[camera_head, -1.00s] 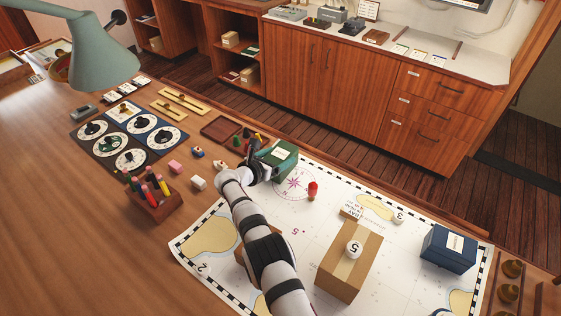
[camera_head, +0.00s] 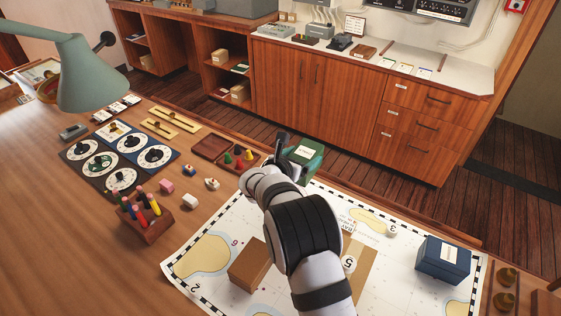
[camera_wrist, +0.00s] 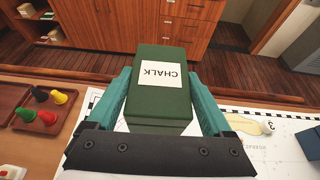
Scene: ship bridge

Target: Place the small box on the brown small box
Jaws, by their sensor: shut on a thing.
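My gripper (camera_wrist: 161,100) is shut on a small dark green box with a white CHALK label (camera_wrist: 160,55). In the head view the green box (camera_head: 307,155) is held up at the far edge of the chart, partly hidden by my gripper (camera_head: 290,155).
A blue box (camera_head: 443,260) stands on the right of the chart (camera_head: 215,222). A pen holder (camera_head: 147,221) and a tray with coloured pawns (camera_head: 238,158) are to the left. A lamp (camera_head: 90,75) overhangs the desk at upper left.

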